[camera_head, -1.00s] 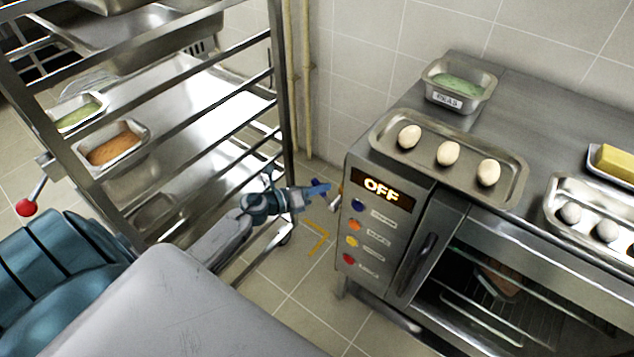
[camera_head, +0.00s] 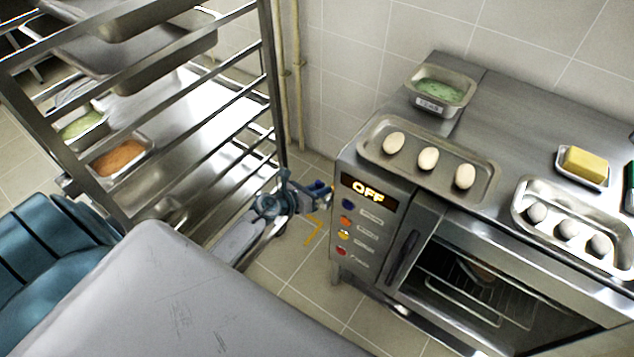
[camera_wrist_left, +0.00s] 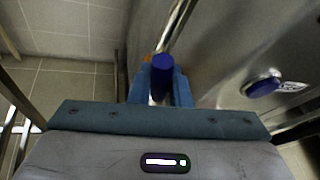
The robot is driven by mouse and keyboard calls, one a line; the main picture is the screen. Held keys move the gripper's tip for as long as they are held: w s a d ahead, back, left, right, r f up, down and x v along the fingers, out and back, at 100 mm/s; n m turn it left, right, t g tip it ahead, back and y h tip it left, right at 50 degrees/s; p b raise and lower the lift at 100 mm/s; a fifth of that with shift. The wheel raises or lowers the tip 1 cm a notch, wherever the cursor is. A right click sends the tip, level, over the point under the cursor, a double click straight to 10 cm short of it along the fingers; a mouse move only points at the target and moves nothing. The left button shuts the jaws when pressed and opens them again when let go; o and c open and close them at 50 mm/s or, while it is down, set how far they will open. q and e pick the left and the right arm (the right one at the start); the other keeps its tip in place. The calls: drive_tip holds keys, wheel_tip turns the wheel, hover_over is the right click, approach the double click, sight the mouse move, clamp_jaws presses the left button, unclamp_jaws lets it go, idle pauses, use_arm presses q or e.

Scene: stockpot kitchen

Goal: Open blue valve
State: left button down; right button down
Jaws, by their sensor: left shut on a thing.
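The blue valve handle (camera_wrist_left: 162,76) shows in the left wrist view as a dark blue rounded grip between my two blue fingers. My left gripper (camera_head: 321,189) is shut on it, beside the left side of the oven. In the head view the fingers hide most of the valve. A metal pipe (camera_wrist_left: 176,28) runs up behind the handle in the left wrist view. A small orange part (camera_wrist_left: 148,59) shows just behind the left finger. My right gripper is not in view.
The oven (camera_head: 400,215) has a lit OFF display (camera_head: 361,189) and coloured buttons, including a blue one (camera_wrist_left: 262,87). A tray of eggs (camera_head: 480,192) stands on top. A metal rack (camera_head: 272,85) is close on the left. Bare tiled floor (camera_head: 300,285) lies between them.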

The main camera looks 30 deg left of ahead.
use_arm(q)
drive_tip(key=shift+d+r+m+y+p, duration=0.35)
drive_tip(key=shift+d+m+p, duration=0.3)
drive_tip(key=shift+p, duration=0.55)
drive_tip(key=shift+s+d+f+m+y+p, duration=0.1)
drive_tip(key=shift+d+f+m+y+p, duration=0.25)
drive_tip(key=shift+p, duration=0.3)
drive_tip(key=shift+r, duration=0.1)
drive_tip(key=c, duration=1.4)
unclamp_jaws()
drive_tip(key=shift+o, duration=0.2)
